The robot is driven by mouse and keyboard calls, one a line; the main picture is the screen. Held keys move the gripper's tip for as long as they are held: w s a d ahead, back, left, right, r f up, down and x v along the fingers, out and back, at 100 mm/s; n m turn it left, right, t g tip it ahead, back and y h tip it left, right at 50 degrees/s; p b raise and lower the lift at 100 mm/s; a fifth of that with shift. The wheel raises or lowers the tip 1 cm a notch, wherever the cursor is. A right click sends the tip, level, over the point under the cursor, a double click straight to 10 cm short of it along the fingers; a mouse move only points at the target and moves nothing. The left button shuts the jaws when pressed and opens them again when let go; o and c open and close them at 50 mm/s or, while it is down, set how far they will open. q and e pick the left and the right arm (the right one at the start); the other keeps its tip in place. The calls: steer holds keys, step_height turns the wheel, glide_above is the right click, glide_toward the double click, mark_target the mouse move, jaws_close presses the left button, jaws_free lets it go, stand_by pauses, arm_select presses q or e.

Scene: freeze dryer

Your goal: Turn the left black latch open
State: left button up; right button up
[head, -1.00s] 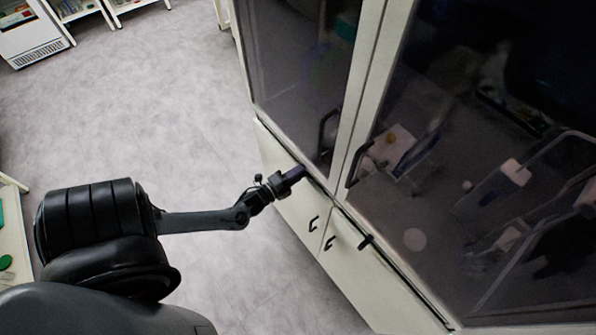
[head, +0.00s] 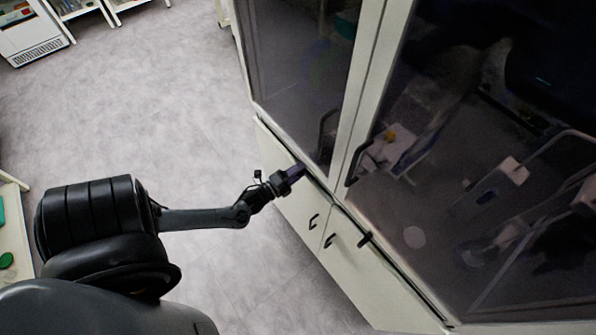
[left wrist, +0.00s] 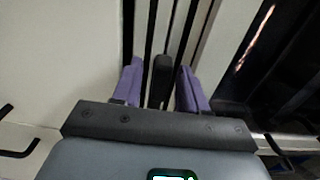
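The left black latch (left wrist: 160,80) shows in the left wrist view as a dark upright bar between the two purple fingers of my left gripper (left wrist: 160,88). The fingers are apart, one on each side of the latch, with a narrow gap visible. In the head view my left gripper (head: 297,173) is at the cabinet's ledge below the left glass door, and it hides the left latch there. A second black latch (head: 365,239) sits farther right on the same ledge. My right gripper is not in view.
The cabinet has dark reflective glass doors with black handles (head: 357,163). Below are pale lower doors (head: 345,262) with small black handles (head: 313,222). The grey floor (head: 170,110) left of the cabinet is clear. A shelf edge stands at the far left.

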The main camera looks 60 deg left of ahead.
arm_select(q)
steer(key=shift+s, duration=0.45)
steer(key=s+d, duration=0.1)
steer(key=s, duration=0.9)
steer(key=shift+d+b, duration=0.3)
steer(key=shift+b, duration=0.1)
steer(key=shift+w, duration=0.15)
